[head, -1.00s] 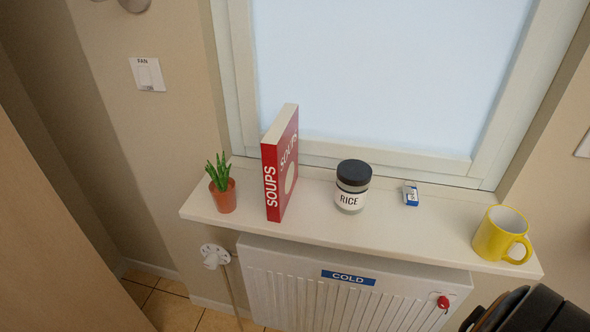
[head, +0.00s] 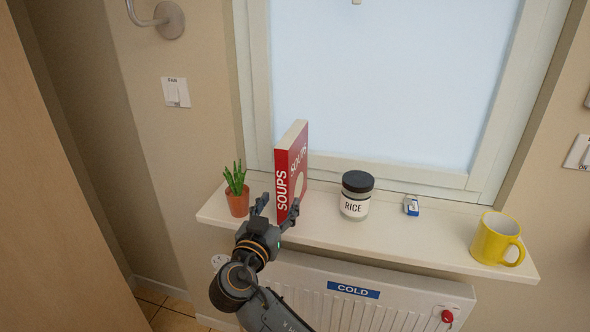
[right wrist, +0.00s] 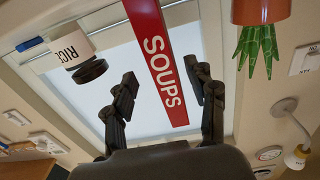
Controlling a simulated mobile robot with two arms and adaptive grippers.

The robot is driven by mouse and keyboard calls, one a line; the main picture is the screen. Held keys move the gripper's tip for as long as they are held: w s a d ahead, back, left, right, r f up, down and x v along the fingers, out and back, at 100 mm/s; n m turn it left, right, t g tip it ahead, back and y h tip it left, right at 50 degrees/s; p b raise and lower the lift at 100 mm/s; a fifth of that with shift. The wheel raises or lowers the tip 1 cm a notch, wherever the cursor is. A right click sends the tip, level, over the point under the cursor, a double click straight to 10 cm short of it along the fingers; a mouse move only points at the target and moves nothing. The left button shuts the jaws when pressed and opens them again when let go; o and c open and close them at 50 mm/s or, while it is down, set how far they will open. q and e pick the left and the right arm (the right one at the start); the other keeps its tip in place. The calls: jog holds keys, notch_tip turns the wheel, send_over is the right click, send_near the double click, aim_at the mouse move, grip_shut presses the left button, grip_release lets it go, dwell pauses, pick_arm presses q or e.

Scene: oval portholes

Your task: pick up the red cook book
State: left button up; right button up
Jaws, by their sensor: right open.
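The red cook book (head: 291,170), marked SOUPS, stands upright on the white window sill (head: 400,236). My right gripper (head: 277,207) is open at the front of the book, with its fingers reaching toward the spine. In the right wrist view the book's red spine (right wrist: 160,62) shows upside down between the two open fingers (right wrist: 163,88), and they do not appear to touch it. The lower part of the book is partly hidden by a finger in the head view. My left gripper is not in view.
A potted plant (head: 237,191) stands close left of the book. A rice jar (head: 356,195) stands to its right, then a small blue and white item (head: 411,205) and a yellow mug (head: 495,240). A radiator (head: 385,305) sits below the sill.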

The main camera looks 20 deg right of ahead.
aim_at(282, 196)
jog(key=p+x, duration=0.1)
jog(key=x, duration=0.3)
jog(key=shift+w+d, duration=0.1)
jog(key=shift+w, duration=0.1)
jog(key=shift+w+d+r+p, duration=0.1)
jog(key=shift+w+d+p, duration=0.05)
jog(key=shift+w+p, duration=0.15)
jog(key=p+x, duration=0.2)
jog(key=x, duration=0.2)
jog(key=shift+w, duration=0.15)
jog(key=shift+w+d, duration=0.1)
jog(key=shift+d, duration=0.05)
grip_shut()
